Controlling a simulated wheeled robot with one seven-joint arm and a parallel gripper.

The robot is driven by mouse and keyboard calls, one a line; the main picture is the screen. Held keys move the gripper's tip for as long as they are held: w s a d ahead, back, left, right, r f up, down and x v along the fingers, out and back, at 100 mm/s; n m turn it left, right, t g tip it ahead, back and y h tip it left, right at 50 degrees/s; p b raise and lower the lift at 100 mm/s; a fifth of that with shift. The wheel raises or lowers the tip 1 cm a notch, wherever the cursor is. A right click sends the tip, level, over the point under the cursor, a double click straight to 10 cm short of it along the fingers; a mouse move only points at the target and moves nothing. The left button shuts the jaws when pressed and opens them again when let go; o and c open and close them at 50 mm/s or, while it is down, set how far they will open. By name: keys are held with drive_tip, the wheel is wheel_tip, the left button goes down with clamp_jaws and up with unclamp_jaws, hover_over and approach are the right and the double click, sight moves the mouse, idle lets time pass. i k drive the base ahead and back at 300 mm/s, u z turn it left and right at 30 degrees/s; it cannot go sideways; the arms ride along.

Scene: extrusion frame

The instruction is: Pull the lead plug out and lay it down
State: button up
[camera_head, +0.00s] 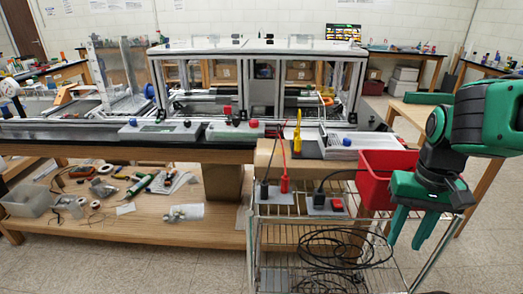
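My green gripper (405,243) is on the right, its fingers pointing down and apart with nothing visible between them. It is in front of the red bin and to the right of the sockets. A black plug (319,199) with a dark lead stands in a grey socket box (327,211) with a red switch, on the top of the wire cart. To its left, a red plug (284,183) and a black plug (264,191) stand upright with leads rising from them. I cannot tell from this view which is the lead plug.
The wire cart (283,213) has a coiled black cable (330,246) below its top. A red bin (382,178) stands behind my gripper. A yellow tool (298,133) stands upright behind the plugs. A wooden shelf (130,222) with loose parts lies left.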

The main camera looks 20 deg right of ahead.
sight(299, 139)
drive_tip(key=u, duration=2.2)
drive_tip(key=i, duration=0.6)
drive_tip(key=z, duration=2.9)
drive_tip(key=i, duration=0.35)
drive_tip(key=u, duration=0.05)
